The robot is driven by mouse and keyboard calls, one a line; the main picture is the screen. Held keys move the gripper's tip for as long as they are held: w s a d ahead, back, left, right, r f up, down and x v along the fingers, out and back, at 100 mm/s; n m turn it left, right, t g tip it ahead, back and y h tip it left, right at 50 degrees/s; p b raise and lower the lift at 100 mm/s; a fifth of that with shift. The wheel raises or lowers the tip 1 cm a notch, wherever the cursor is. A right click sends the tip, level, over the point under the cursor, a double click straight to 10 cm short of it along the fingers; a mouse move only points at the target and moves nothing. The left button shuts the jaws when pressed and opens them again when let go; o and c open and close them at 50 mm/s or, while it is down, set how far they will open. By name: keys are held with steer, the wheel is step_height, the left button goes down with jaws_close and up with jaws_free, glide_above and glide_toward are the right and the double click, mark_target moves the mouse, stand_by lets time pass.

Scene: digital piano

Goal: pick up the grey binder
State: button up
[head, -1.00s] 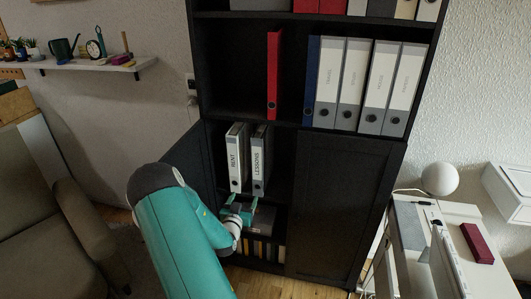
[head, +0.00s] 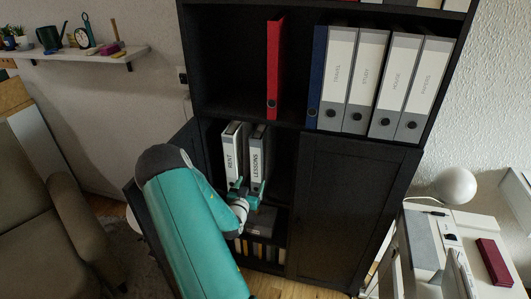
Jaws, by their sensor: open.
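Two grey-and-white binders stand upright in the open lower cabinet: one labelled RENT (head: 230,148) and one labelled LESSONS (head: 257,150). Several more grey-and-white binders (head: 368,80) stand on the shelf above, to the right. Which one the task means cannot be told from the labels. My gripper (head: 249,186) is open at the lower front of the LESSONS binder, with a teal finger to each side of its lower spine. Whether the fingers touch it cannot be told.
A red binder (head: 273,70) and a blue binder (head: 316,75) stand on the upper shelf. The right cabinet door (head: 338,205) is closed; the left door (head: 187,145) is swung open beside my arm. A dark box (head: 262,222) sits below the binders. A white desk (head: 470,235) is at right.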

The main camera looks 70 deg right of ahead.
mark_target(257, 170)
steer(key=d, duration=0.2)
steer(key=w+d, duration=0.1)
steer(key=d, duration=0.4)
steer(key=shift+w+d, duration=0.35)
steer(key=shift+d, duration=0.8)
steer(key=shift+w+d, duration=0.25)
steer(key=shift+d, duration=0.8)
steer(key=shift+w+d, duration=0.2)
steer(key=shift+d, duration=0.8)
jaws_close()
steer(key=shift+r, duration=0.1)
